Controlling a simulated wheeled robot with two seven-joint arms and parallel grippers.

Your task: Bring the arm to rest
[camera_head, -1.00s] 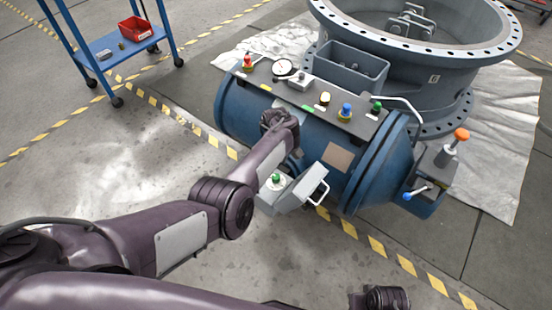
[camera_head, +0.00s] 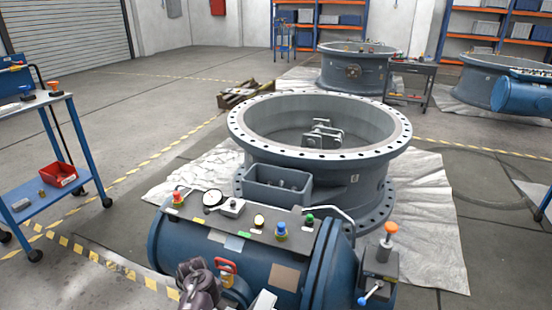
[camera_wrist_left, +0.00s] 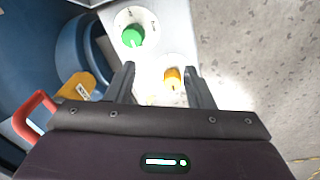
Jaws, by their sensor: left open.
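My left gripper (camera_wrist_left: 160,80) is open in the left wrist view, with its two dark fingers apart and nothing held between them. A yellow knob (camera_wrist_left: 172,78) shows between the fingers, on a light panel that also carries a green knob (camera_wrist_left: 132,36). I cannot tell whether the fingers touch the panel. In the head view, a dark purple part of my left arm (camera_head: 197,284) shows at the bottom edge, in front of the blue cylinder (camera_head: 190,246). The left fingers are out of sight there. My right gripper is not in view.
The cylinder's top plate carries buttons and a gauge (camera_head: 212,198). A large flanged ring (camera_head: 320,158) stands behind. A blue cart (camera_head: 50,200) is at left. Floor is open between cart and ring.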

